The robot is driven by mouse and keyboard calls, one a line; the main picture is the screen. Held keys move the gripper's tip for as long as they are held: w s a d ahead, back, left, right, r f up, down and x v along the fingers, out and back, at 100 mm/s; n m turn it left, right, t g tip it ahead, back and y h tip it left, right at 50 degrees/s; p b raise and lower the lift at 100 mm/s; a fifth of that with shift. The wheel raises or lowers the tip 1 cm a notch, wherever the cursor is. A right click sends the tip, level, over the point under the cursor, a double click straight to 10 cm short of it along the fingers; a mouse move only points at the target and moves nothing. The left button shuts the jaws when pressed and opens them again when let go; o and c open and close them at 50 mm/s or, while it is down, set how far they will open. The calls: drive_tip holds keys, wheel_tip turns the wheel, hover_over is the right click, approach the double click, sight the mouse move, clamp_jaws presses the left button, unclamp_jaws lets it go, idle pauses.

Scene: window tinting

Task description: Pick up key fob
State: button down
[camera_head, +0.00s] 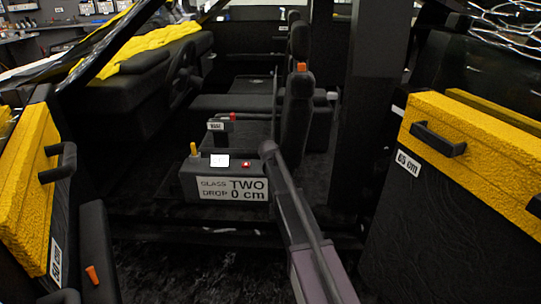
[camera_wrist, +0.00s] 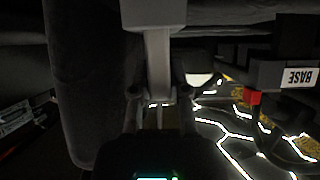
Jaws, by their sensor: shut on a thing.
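My gripper (camera_wrist: 158,98) reaches up from the bottom of the wrist view, its dark fingers close together around something small and mostly hidden. I take it to be the key fob, but its shape cannot be made out. A pale grey block with a narrowing stem (camera_wrist: 158,55) stands directly in line with the fingers; I cannot tell whether it touches them. In the head view my arm reaches from the bottom toward the dark front seat (camera_head: 296,110), right of the grey control box. The fingertips are too dark there to make out.
The grey box has a "GLASS DROP" sign (camera_head: 233,190), a white card (camera_head: 219,160), a yellow knob (camera_head: 194,149) and a red button (camera_head: 246,164). A red-ended piece labelled "BASE" (camera_head: 215,126) is behind it. Open doors with yellow panels (camera_head: 478,140) flank the opening.

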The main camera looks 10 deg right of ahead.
drive_tip(key=shift+r, duration=0.15)
wheel_tip(320, 180, up, 4)
drive_tip(key=p, duration=0.4)
drive_tip(key=shift+f, duration=0.2)
drive_tip(key=s+r+p, duration=0.1)
drive_tip(key=s, duration=1.5)
drive_tip(key=shift+s+f, duration=0.1)
